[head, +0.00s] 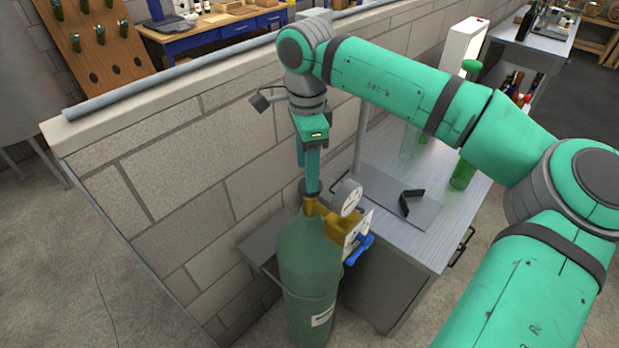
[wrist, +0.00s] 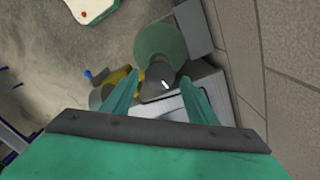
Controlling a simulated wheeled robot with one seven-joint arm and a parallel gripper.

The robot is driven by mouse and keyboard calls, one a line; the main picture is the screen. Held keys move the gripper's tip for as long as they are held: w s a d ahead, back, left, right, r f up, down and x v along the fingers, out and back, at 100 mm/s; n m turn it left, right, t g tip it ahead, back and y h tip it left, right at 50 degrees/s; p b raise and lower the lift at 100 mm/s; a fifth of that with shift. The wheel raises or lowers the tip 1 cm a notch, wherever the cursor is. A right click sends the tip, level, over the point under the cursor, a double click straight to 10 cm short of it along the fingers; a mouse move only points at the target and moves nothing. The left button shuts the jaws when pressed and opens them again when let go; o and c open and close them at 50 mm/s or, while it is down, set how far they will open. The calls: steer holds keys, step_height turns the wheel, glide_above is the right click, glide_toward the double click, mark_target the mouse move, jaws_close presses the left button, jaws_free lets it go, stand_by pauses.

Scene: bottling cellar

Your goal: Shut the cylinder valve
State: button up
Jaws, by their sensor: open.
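The green gas cylinder (head: 308,262) stands upright beside the block wall. Its dark valve handwheel (head: 309,188) sits on top, above a brass valve body, partly hidden by my fingers. My gripper (head: 309,182) points down at the handwheel with its fingers open. In the wrist view the dark handwheel (wrist: 158,76) with a white mark lies between the two fingertips (wrist: 160,78), with the green cylinder shoulder (wrist: 160,43) beyond it. I cannot tell whether the fingers touch it.
A round gauge (head: 348,197), brass regulator (head: 341,224) and blue handle (head: 359,249) stick out right of the valve. The block wall (head: 190,170) is close on the left. A grey bench (head: 432,238) with green bottles (head: 463,174) stands right.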

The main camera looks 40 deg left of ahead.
steer(key=shift+w+d+f, duration=0.15)
steer(key=shift+f, duration=0.85)
steer(key=shift+w+d+f, duration=0.1)
steer(key=shift+f, duration=0.85)
steer(key=shift+c, duration=0.4)
steer(key=c, duration=0.7)
